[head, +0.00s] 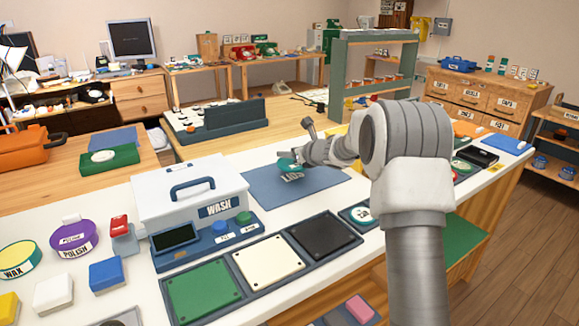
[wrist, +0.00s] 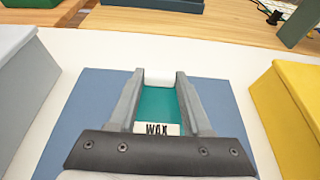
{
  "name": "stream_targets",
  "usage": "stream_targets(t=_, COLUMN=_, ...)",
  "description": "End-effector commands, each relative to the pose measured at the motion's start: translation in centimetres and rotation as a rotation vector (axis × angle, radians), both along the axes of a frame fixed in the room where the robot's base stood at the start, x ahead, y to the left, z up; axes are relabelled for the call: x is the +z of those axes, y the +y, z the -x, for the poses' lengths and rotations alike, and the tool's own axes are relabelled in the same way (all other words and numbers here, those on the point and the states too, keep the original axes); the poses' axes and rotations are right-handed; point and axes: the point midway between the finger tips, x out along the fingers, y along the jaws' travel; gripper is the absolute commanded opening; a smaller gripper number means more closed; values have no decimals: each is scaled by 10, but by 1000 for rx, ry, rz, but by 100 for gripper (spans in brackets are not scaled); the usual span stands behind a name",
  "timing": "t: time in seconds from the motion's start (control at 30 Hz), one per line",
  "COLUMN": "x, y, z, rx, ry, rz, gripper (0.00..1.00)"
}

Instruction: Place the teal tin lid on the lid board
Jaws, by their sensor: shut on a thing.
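The teal tin lid (wrist: 159,102) shows between the fingers of my gripper (wrist: 159,76) in the wrist view, with a white label reading WAX at its near side. My gripper is shut on it. In the head view a small teal part of the lid (head: 286,163) shows beside my gripper, and my arm hides the rest. The lid board (head: 262,192) is a flat blue board with a LIDS label; it also shows in the wrist view (wrist: 90,112), spread under my gripper. The lid is over the board; whether it touches is unclear.
A white WASH box (head: 185,195) with a blue handle stands left of the board. A yellow box (wrist: 290,112) stands to its right in the wrist view. Green, white and black panels (head: 268,261) lie in front. The board's visible surface around my gripper is clear.

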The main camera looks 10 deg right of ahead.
Motion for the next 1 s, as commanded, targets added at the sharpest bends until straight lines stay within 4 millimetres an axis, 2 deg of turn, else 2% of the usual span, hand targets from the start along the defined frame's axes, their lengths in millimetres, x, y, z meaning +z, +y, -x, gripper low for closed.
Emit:
stream_targets(t=0.07, x=-4, y=1, z=-2, rx=0, ry=-1, rz=0, gripper=0)
stream_targets(t=0.3, x=-39, y=1, z=-2, rx=-1, ry=2, rz=-1, gripper=0)
stream_targets(t=0.7, x=-44, y=1, z=-2, rx=0, ry=0, rz=0, gripper=0)
stream_targets(t=0.73, x=-43, y=1, z=-2, rx=0, ry=0, rz=0, gripper=52)
stream_targets(t=0.87, x=-42, y=1, z=-2, rx=0, ry=0, rz=0, gripper=76)
stream_targets(t=0.9, x=-42, y=1, z=-2, rx=0, ry=0, rz=0, gripper=79)
stream_targets(t=1.0, x=-42, y=1, z=-2, rx=0, ry=0, rz=0, gripper=79)
